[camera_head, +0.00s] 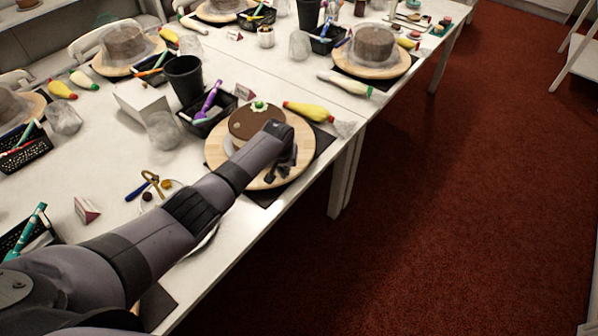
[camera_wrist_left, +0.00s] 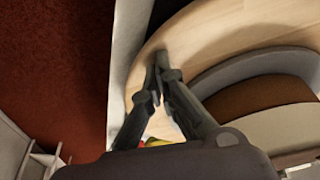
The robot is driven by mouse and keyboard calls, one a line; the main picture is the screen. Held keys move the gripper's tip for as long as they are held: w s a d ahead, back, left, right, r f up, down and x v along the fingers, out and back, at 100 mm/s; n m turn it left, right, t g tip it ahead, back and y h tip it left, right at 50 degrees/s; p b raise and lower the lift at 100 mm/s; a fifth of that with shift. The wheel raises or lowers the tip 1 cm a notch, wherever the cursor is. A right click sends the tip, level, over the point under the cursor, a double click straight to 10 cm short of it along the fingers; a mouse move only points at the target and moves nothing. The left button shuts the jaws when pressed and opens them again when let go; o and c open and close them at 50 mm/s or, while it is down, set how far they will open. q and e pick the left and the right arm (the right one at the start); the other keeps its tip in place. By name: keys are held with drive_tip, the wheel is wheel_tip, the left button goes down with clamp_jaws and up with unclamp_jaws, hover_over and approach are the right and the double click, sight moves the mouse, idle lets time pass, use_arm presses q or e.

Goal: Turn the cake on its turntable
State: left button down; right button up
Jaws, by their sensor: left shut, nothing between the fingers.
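A brown cake (camera_head: 245,124) with a green and white decoration on top stands on a round wooden turntable (camera_head: 217,153) near the table's front edge. My left gripper (camera_head: 284,173) is over the right part of the turntable, beside the cake. In the left wrist view my left gripper (camera_wrist_left: 160,62) has its fingertips together with nothing between them, at the turntable's wooden surface (camera_wrist_left: 210,32) near its rim. Whether they touch the wood I cannot tell. The cake's brown side (camera_wrist_left: 260,95) is to the right of the fingers there. My forearm hides part of the turntable. My right gripper is not in view.
A yellow piping bag (camera_head: 308,111) lies just behind the turntable. A black basket (camera_head: 208,112) with purple tools and a black cup (camera_head: 185,78) stand to the left. Other cakes on turntables (camera_head: 372,66) stand farther back. Red carpet is open to the right.

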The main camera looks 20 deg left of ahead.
use_arm(q)
drive_tip(key=shift+w+d+f+b, duration=0.15)
drive_tip(key=shift+w+d+b, duration=0.2)
drive_tip(key=shift+w+d, duration=0.2)
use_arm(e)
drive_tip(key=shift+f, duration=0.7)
use_arm(q)
drive_tip(key=shift+r, duration=0.25)
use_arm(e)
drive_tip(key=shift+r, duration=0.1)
use_arm(q)
wheel_tip(320, 180, up, 3)
drive_tip(key=p, duration=0.3)
drive_tip(key=shift+f, duration=0.1)
drive_tip(key=shift+s+f, duration=0.1)
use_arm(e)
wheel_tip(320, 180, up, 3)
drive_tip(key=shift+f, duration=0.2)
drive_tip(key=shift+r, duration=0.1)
